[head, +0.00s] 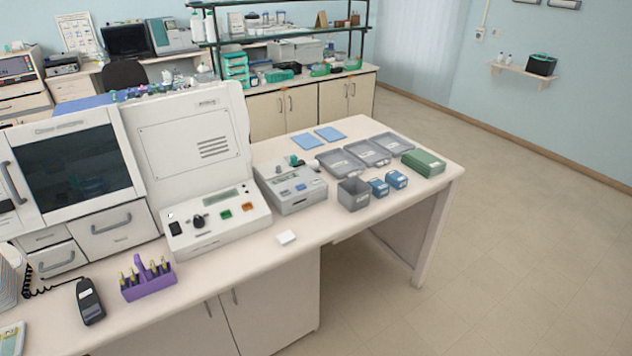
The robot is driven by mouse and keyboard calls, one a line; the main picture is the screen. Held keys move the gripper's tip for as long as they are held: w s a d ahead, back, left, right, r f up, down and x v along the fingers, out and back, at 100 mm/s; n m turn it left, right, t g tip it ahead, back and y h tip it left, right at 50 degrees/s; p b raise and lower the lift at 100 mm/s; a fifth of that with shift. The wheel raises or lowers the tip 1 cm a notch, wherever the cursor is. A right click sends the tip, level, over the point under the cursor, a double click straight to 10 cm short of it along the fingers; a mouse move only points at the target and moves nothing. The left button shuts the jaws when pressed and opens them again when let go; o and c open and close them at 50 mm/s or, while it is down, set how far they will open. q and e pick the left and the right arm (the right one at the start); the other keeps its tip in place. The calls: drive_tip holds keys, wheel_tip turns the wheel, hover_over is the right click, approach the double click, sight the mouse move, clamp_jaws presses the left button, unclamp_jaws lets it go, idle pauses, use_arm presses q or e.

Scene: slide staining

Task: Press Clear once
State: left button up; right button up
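A white control unit (193,238) stands on the bench, with a display (219,197), a dark knob (198,221), a green button (226,214) and an orange button (248,208). A tall white panel with vents rises behind it. To its right a smaller grey device (308,203) has a small screen (287,177) and blue keys (301,187). The labels are too small to read, so I cannot tell which button is Clear. Neither of my grippers shows in the head view.
A purple rack (152,286) and a black handheld device (90,301) stand at front left. Grey trays (341,163), a grey bin (353,194), blue boxes (397,179) and a green box (424,162) stand at right.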

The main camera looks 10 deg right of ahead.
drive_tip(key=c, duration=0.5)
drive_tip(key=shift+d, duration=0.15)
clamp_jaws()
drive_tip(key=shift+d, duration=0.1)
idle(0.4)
